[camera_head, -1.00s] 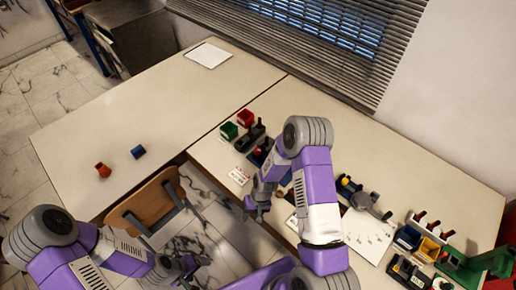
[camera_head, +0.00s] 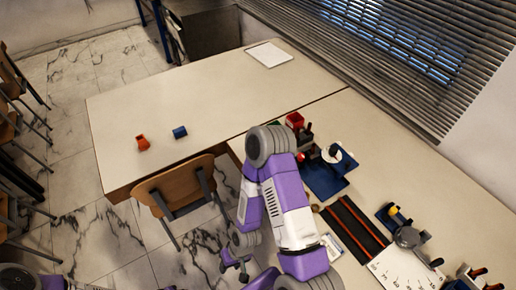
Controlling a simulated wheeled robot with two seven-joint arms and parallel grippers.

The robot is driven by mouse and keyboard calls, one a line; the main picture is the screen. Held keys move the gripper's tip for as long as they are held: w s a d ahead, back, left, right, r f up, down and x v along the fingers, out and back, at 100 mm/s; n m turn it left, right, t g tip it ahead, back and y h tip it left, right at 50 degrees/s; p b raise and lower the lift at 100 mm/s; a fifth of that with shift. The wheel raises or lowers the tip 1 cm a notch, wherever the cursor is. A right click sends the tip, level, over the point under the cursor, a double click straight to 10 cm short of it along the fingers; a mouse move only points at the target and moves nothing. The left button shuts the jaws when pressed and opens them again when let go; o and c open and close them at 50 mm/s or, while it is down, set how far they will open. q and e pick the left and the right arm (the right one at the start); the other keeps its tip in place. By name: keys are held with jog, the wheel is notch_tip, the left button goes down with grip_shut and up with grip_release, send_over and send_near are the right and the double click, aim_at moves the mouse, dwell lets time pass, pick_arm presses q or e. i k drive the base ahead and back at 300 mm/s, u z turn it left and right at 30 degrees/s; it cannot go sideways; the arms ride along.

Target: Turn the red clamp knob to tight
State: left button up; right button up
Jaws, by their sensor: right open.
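A blue rig base (camera_head: 325,180) stands on the right table, with a white disc (camera_head: 332,153) above it. A small red round part (camera_head: 301,156) shows at its left side, partly hidden by my right arm; it looks like the red clamp knob, but its setting is too small to tell. My right gripper (camera_head: 235,266) is open and empty, low in front of the table edge and well apart from the rig. Only a bit of my left arm shows at the lower left; its gripper is out of view.
A red bin (camera_head: 294,120) stands behind the rig. A dark rail tray (camera_head: 354,228) and a gauge device (camera_head: 407,237) lie to the right. An orange-red piece (camera_head: 142,142) and a blue block (camera_head: 180,132) sit on the left table. A wooden chair (camera_head: 177,187) stands before it.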

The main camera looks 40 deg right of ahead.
aim_at(301, 157)
jog(key=u, duration=1)
jog(key=i, duration=0.85)
jog(key=z, duration=2.9)
